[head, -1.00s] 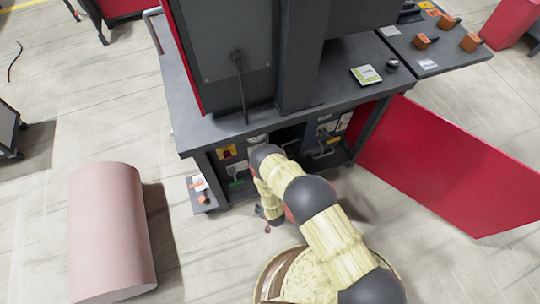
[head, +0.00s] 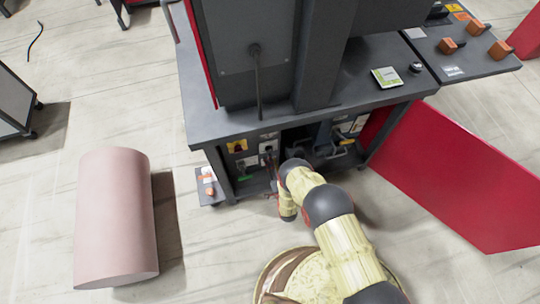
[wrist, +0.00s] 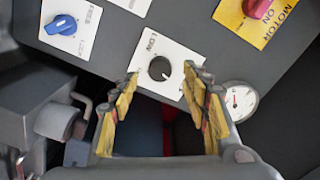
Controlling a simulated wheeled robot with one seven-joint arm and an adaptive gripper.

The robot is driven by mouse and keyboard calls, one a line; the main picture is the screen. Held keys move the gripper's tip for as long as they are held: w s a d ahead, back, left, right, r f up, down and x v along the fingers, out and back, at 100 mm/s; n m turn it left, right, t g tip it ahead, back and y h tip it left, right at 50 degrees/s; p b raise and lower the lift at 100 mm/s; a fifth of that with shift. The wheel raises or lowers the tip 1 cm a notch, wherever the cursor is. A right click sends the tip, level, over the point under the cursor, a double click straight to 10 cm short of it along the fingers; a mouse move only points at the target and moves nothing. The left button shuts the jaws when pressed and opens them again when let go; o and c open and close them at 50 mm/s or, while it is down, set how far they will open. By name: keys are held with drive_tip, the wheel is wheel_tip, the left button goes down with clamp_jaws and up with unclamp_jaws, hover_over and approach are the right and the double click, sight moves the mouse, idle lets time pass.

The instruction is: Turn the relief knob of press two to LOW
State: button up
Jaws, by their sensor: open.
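In the wrist view, a round black knob (wrist: 160,68) sits on a white plate (wrist: 148,48) marked LOW on a dark panel. The plate is turned in the picture, and I cannot read the knob's pointer surely. My gripper (wrist: 162,76) is open, with one yellow-padded finger to the left of the knob and one to the right. Whether either finger touches the knob, I cannot tell. In the head view, the press bench (head: 345,95) stands over the panel, my arm reaches to its front, and my fingers cannot be made out.
In the wrist view, a blue knob (wrist: 62,25) is at upper left, a yellow MOTOR ON plate (wrist: 252,18) at upper right and a gauge (wrist: 239,101) right of my fingers. In the head view, an open red door (head: 450,180) stands right and a pink cylinder (head: 115,215) lies left.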

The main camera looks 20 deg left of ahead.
sight(269, 149)
drive_tip(key=shift+b+x, duration=0.6)
drive_tip(key=shift+x, duration=1.45)
drive_tip(key=c, duration=1.2)
drive_tip(key=shift+o, duration=0.2)
